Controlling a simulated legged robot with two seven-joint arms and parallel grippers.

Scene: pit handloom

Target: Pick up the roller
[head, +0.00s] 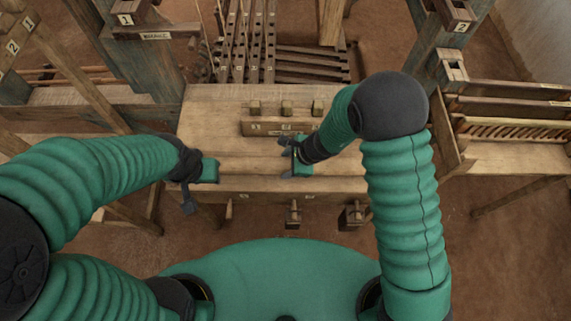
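I cannot pick out a roller for certain. My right gripper (285,158) is low over the bench, just in front of the block. Its dark fingertips look apart, with nothing visible between them. My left gripper (198,190) is at the bench's front left edge, apart from the block. Its fingers are partly hidden, so its opening is unclear.
Wooden pegs (293,214) hang below the bench's front edge. Treadles (300,62) and upright slats lie behind it. A slotted wooden rack (510,133) stands at right. Loom posts (130,60) rise at back left. The bench between my grippers is clear.

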